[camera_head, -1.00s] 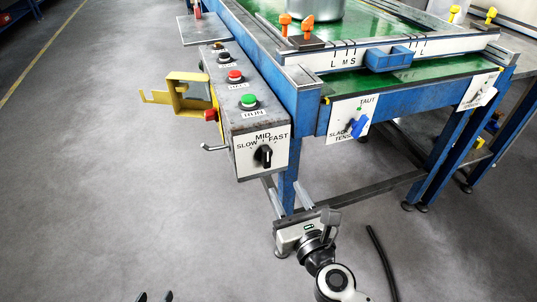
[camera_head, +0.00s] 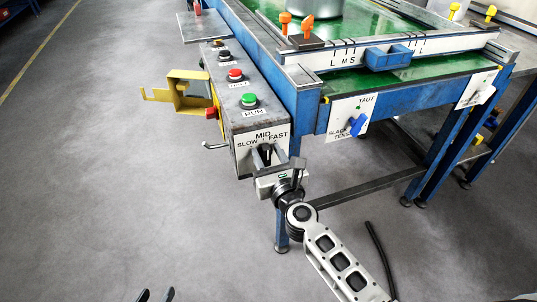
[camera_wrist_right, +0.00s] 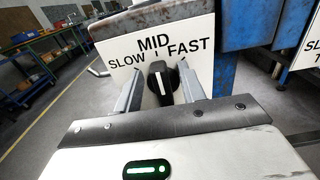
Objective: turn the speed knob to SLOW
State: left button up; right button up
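The black speed knob (camera_wrist_right: 158,72) sits on a white plate (camera_wrist_right: 115,62) lettered SLOW, MID and FAST. Its white line points up, roughly at MID. In the head view the knob is partly hidden by my right gripper (camera_head: 267,160), at the lower end of the control box. In the right wrist view my right gripper (camera_wrist_right: 161,84) is open, with one finger on each side of the knob and a gap on both sides.
The control box carries a green RUN button (camera_head: 249,101) and a red button (camera_head: 235,75). A yellow bracket (camera_head: 178,93) sticks out left of it. A blue tension knob (camera_head: 356,125) is to the right. The floor at left is clear.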

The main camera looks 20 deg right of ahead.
grip_shut()
jog(key=shift+n, duration=0.3)
jog(key=n, duration=0.2)
jog(key=n+p, duration=0.1)
jog(key=n, duration=0.1)
jog(key=shift+a+f+n, duration=0.15)
jog(key=shift+a+n, duration=0.15)
jog(key=shift+a, duration=0.1)
jog(key=n, duration=0.4)
jog(key=shift+s+a+f+n, duration=0.1)
jog(key=shift+a+f+n, duration=0.2)
jog(key=shift+a, duration=0.05)
grip_release()
